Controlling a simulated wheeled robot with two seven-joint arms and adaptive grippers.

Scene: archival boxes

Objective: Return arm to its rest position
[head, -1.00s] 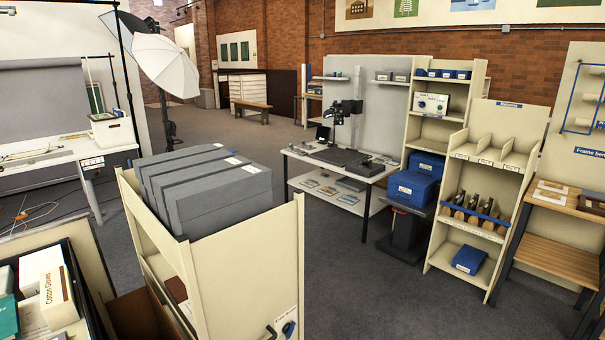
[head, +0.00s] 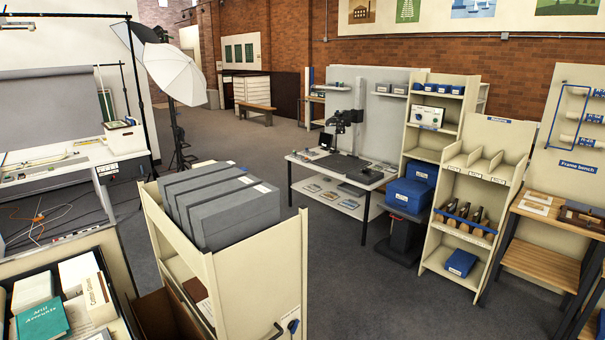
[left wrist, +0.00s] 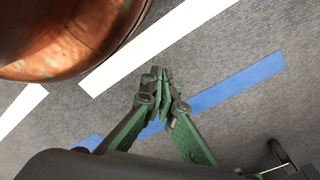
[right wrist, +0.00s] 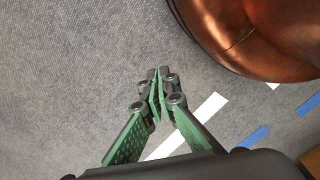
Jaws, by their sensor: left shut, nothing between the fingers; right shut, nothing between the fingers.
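My left gripper (left wrist: 162,92) shows in the left wrist view, its green fingers shut with nothing between them, above the grey carpet (left wrist: 235,115). My right gripper (right wrist: 157,95) shows in the right wrist view, also shut and empty above the carpet. A copper-coloured rounded body, which seems to be my own base, is close beside both grippers. Neither arm shows in the head view. Several grey archival boxes (head: 225,205) stand in the top of a cream cart (head: 255,265) in the head view.
A bin with a green book (head: 42,321) and white boxes is at the lower left. A copy-stand table (head: 335,190), shelves with blue boxes (head: 408,194) and a wooden bench (head: 545,255) stand beyond. Carpet (head: 350,290) right of the cart is open.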

